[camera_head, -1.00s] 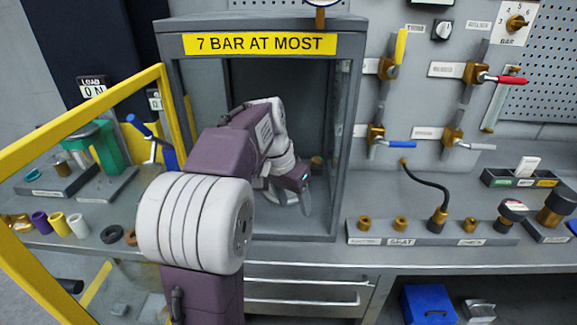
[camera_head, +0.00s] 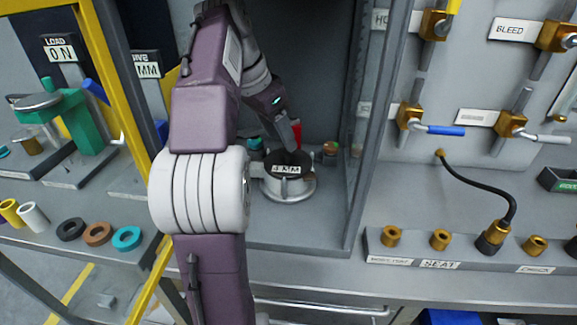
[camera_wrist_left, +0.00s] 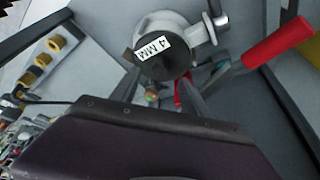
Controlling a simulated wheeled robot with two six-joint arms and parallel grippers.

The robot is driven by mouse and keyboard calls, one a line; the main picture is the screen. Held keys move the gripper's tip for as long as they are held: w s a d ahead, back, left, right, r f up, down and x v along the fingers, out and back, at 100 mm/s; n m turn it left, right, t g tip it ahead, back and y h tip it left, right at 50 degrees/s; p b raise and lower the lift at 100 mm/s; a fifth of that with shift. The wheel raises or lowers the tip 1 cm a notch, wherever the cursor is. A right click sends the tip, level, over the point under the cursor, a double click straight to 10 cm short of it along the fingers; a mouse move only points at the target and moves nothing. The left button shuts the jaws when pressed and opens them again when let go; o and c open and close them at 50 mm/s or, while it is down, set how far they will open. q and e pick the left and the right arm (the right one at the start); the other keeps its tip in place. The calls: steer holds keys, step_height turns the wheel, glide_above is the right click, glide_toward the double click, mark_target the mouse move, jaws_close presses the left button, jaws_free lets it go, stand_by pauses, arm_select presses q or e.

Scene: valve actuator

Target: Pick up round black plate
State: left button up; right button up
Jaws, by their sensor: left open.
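The round black plate (camera_head: 287,163) carries a white "4 MM" label and lies on top of a grey metal valve body (camera_head: 288,188) inside the open cabinet. In the left wrist view the plate (camera_wrist_left: 160,60) is near the top middle, on the round grey body. My left gripper (camera_head: 292,143) is open and points down just above the plate. In the left wrist view its fingers (camera_wrist_left: 160,82) show to either side of the plate's near edge. I cannot tell whether they touch it. My right gripper is out of view.
The cabinet's right post (camera_head: 368,130) stands close beside the valve body. A red handle (camera_wrist_left: 280,42) shows near the fingers in the left wrist view. Brass fittings (camera_head: 440,239) line the bench at right, and coloured rings (camera_head: 98,234) lie at left.

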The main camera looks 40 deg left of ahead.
mark_target(286, 152)
arm_select(q)
steer(key=b+x, duration=0.3)
steer(key=x, duration=0.2)
steer(key=shift+f, duration=0.1)
steer(key=shift+w, duration=0.1)
jaws_close()
steer(key=shift+r, duration=0.2)
